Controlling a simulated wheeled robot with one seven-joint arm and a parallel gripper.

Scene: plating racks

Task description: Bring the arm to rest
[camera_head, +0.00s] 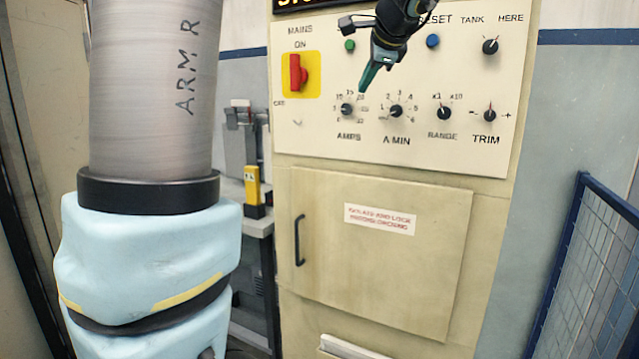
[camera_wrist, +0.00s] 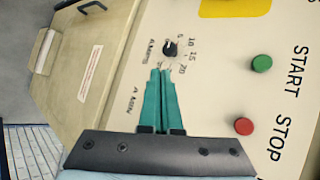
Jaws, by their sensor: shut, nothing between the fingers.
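My gripper (camera_head: 364,88) is in front of the upper control panel (camera_head: 290,138), its fingertips above and right of the AMPS knob (camera_head: 347,110). In the wrist view my gripper (camera_wrist: 161,72) has its two teal fingers pressed together with nothing between them. The AMPS knob (camera_wrist: 170,48) appears just beyond the tips there, with a small gap in the picture. I cannot tell the depth between tips and panel. My arm hides part of the panel's top, around the start and stop buttons in the head view.
The panel also carries a red mains switch (camera_head: 297,74), an A MIN knob (camera_head: 396,111) and a blue reset button (camera_head: 432,41). The wrist view shows a green start button (camera_wrist: 262,63) and red stop button (camera_wrist: 244,126). A blue mesh fence (camera_head: 590,270) stands at the right.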

